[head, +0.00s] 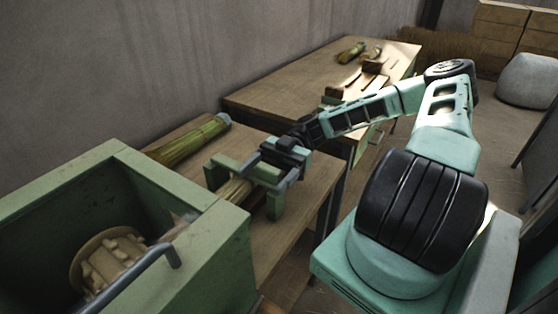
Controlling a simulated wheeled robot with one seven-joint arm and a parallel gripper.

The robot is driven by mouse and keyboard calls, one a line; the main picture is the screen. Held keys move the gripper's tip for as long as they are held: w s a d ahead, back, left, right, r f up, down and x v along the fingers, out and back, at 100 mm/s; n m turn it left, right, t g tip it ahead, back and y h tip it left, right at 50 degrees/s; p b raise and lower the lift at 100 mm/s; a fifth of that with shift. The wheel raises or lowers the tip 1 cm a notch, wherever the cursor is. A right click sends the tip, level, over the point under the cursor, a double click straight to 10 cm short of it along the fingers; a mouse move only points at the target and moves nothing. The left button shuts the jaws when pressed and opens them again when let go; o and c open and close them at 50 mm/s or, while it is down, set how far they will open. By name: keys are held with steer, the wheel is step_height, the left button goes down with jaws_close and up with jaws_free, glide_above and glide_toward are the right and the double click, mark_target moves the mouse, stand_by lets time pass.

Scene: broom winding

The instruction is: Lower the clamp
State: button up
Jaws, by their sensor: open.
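The clamp (274,206) is a green frame on the near workbench, just right of the green machine box. A straw-coloured broom bundle (235,190) passes through the frame toward the box. My gripper (283,162) is dark and open, reaching in from the right over the clamp's right side. Its fingers are at or very close to the upper part of the clamp; I cannot tell whether they touch it. The gripper hides part of the clamp's top.
The green machine box (222,262) fills the lower left, with a wooden spool (108,258) and a grey bar handle (135,268). A green straw bundle (190,138) lies behind the clamp. A farther workbench (290,78) holds tools and small brooms.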

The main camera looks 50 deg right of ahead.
steer(key=w+d+b, duration=0.2)
steer(key=w+d, duration=0.1)
steer(key=d, duration=1.3)
steer(key=shift+w+d, duration=0.15)
steer(key=shift+d, duration=0.15)
